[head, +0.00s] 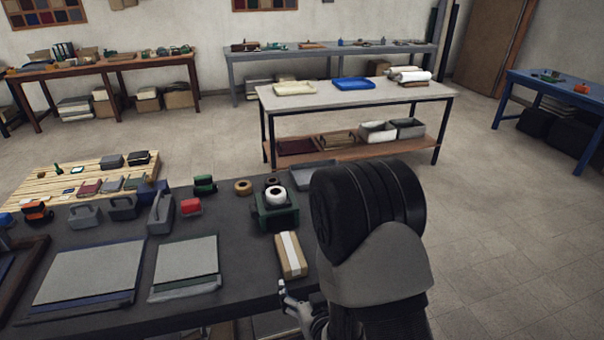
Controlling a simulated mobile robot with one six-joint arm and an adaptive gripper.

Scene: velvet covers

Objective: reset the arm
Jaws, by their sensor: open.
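My gripper (290,297) shows low in the head view, at the near right edge of the dark table (130,312). It is open, and I see nothing between its fingers. My arm rises to the right of it, and its large dark and grey links hide part of the floor and the table's right end. A tan box with a white strip (291,255) lies on the table just beyond the gripper, apart from it as far as I can tell.
A green holder with a white roll (276,208) stands behind the box. Grey boards (187,259) and several small tools lie to the left. A white-topped table (356,101) with trays stands further back. Open floor (510,215) lies to the right.

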